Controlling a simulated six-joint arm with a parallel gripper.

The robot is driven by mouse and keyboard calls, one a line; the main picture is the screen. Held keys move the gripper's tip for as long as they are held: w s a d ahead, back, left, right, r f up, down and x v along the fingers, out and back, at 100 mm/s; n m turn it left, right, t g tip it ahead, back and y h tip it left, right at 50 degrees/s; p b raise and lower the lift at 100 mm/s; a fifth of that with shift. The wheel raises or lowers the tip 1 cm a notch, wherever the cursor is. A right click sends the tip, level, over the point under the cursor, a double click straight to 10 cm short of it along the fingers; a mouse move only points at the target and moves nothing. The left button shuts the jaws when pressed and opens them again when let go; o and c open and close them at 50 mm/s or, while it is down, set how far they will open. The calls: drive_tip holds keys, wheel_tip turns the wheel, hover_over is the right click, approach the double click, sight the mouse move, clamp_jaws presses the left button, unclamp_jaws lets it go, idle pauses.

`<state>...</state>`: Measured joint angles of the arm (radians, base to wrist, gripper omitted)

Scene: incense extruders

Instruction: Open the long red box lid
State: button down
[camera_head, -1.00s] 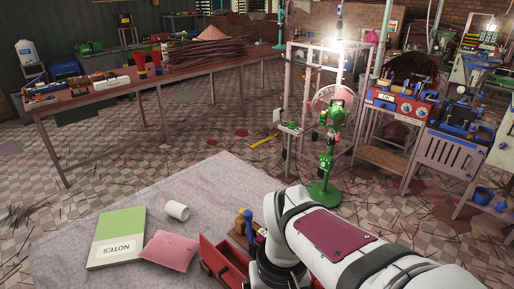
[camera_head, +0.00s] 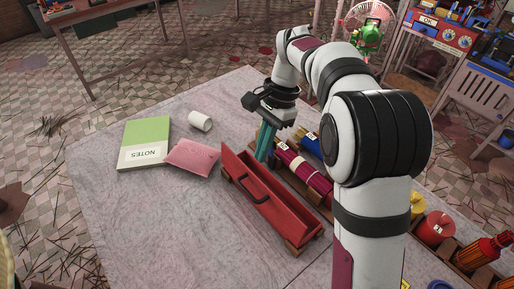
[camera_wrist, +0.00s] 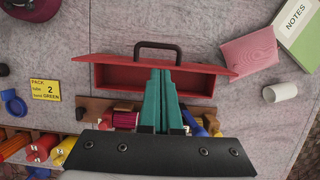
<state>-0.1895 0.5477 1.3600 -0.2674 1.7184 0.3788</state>
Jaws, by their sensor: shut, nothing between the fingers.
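The long red box (camera_head: 295,212) lies on the grey table, its dark inside visible and empty where it shows. Its red lid (camera_head: 240,172) stands raised along the near long side, with a black bar handle (camera_head: 255,190) on its outer face. In the wrist view the lid (camera_wrist: 90,68) is seen nearly edge-on, with the handle (camera_wrist: 157,45) beyond it. My gripper (camera_head: 263,157) has teal fingers, shut and empty, pointing down over the far side of the box. In the wrist view the fingertips (camera_wrist: 160,72) overlap the box inside; I cannot tell whether they touch it.
A pink pouch (camera_head: 193,157), a green-and-white notebook (camera_head: 146,143) and a white cup (camera_head: 200,121) lie left of the box. The table's near left is clear.

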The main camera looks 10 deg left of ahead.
sight(245, 190)
drive_tip(key=x, duration=0.8)
drive_tip(key=shift+f, duration=0.4)
drive_tip(key=shift+s+a, duration=0.1)
drive_tip(key=shift+s+a+f+t+h, duration=0.2)
drive_tip(key=shift+s+a+t+h, duration=0.2)
drive_tip(key=shift+s+a, duration=0.5)
drive_tip(key=shift+s+a+f, duration=0.1)
drive_tip(key=shift+s+a, duration=0.1)
drive_tip(key=shift+s, duration=0.05)
